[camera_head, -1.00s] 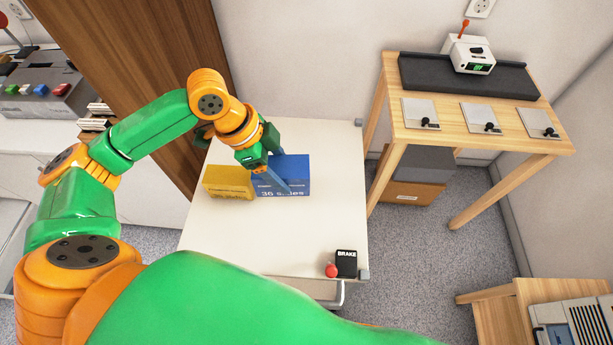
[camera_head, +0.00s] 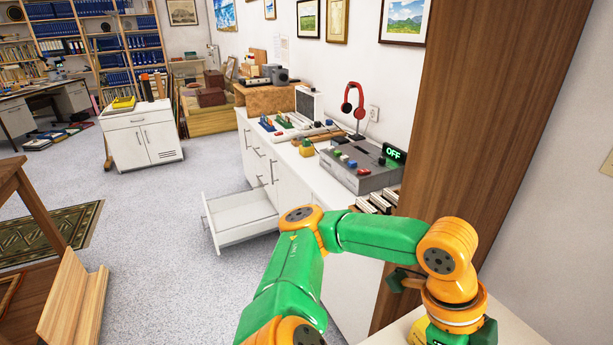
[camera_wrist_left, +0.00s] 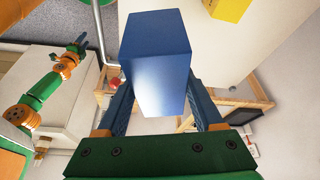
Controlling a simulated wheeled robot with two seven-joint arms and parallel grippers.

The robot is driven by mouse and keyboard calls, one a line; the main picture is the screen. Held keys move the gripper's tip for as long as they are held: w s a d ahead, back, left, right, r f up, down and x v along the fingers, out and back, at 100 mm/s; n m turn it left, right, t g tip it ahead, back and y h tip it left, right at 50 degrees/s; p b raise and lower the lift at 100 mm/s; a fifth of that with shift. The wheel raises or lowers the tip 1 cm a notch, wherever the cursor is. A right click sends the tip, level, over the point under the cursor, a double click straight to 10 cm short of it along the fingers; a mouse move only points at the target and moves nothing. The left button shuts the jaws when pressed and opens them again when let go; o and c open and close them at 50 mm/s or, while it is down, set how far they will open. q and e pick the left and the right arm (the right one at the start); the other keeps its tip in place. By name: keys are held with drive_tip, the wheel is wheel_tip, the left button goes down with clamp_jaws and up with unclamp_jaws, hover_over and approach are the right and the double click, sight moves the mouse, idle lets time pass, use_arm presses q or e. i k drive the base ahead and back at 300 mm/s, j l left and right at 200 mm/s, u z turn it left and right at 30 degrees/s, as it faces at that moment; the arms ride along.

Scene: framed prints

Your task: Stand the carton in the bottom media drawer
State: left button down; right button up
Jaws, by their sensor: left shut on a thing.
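The blue carton (camera_wrist_left: 155,60) is between the two fingers of my left gripper (camera_wrist_left: 158,88) in the wrist view. The gripper is shut on it. In the head view my left wrist is at the bottom right, and the fingers and carton are out of frame. A low white drawer (camera_head: 240,217) is pulled out from the white cabinet (camera_head: 262,172), left of my left arm. Its visible inside looks empty. My right gripper (camera_wrist_left: 79,45) shows small at the left of the wrist view, away from the carton; its jaws are unclear.
A yellow box (camera_wrist_left: 229,8) lies on the white cart top (camera_wrist_left: 225,45). A tall brown wooden panel (camera_head: 470,130) stands beside my left arm. A grey device (camera_head: 362,175) and red headphones (camera_head: 353,97) are on the cabinet. The carpet (camera_head: 150,225) left of the drawer is clear.

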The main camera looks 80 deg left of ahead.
sight(241, 212)
drive_tip(key=k+j+u, duration=0.15)
drive_tip(key=j, duration=0.2)
drive_tip(key=k+j+u, duration=0.15)
drive_tip(key=j, duration=0.2)
drive_tip(key=k+j+u, duration=0.1)
drive_tip(key=j, duration=0.3)
drive_tip(key=k+j+u, duration=0.15)
drive_tip(key=j, duration=0.2)
drive_tip(key=k+j+u, duration=0.15)
drive_tip(key=j, duration=0.25)
drive_tip(key=i+j+u, duration=0.15)
drive_tip(key=j, duration=0.35)
drive_tip(key=i+j+u, duration=0.15)
drive_tip(key=j, duration=0.3)
drive_tip(key=i+j+u, duration=0.15)
drive_tip(key=i+j, duration=0.15)
drive_tip(key=j, duration=0.15)
drive_tip(key=i+j+u, duration=0.15)
drive_tip(key=j, duration=0.25)
drive_tip(key=i+j+u, duration=0.15)
drive_tip(key=i+j, duration=0.2)
